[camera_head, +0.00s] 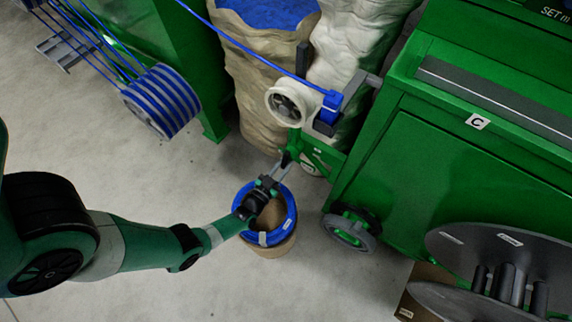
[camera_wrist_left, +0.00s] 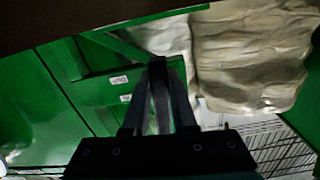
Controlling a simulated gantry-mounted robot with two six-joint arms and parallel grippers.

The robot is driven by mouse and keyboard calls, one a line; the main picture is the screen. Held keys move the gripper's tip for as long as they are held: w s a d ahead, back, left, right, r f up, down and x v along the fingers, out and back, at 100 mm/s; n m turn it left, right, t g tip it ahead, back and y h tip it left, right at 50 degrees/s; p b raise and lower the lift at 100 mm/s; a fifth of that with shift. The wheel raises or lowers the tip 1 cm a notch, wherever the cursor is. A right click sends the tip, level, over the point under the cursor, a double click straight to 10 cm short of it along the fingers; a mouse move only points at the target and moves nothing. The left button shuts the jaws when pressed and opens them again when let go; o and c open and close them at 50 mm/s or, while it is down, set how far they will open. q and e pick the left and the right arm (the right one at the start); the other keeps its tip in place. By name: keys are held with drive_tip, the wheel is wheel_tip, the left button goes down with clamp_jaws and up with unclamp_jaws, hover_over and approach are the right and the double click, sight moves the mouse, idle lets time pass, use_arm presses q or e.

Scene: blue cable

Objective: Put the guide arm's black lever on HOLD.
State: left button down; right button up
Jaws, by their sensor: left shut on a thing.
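The guide arm (camera_head: 322,152) is a green bar in front of the green machine, with a pale guide wheel (camera_head: 287,106) above its left end. The black lever (camera_head: 287,157) sits at that end of the bar. My left gripper (camera_head: 281,171) reaches up to it from below left and is shut on it. In the left wrist view the lever (camera_wrist_left: 158,78) stands between the two fingers. Two small white labels (camera_wrist_left: 119,80) show on the green surface left of the lever; their words are too small to read surely. My right gripper is not in view.
A blue cable coil (camera_head: 288,212) on a brown tub lies below my left gripper. The blue cable (camera_head: 262,57) runs to a blue block (camera_head: 330,105). Grey reel discs (camera_head: 500,255) stand lower right.

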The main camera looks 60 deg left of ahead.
use_arm(q)
drive_tip(key=shift+a+m, duration=0.1)
drive_tip(key=shift+m, duration=0.2)
drive_tip(key=c, duration=0.7)
unclamp_jaws()
drive_tip(key=shift+r, duration=0.1)
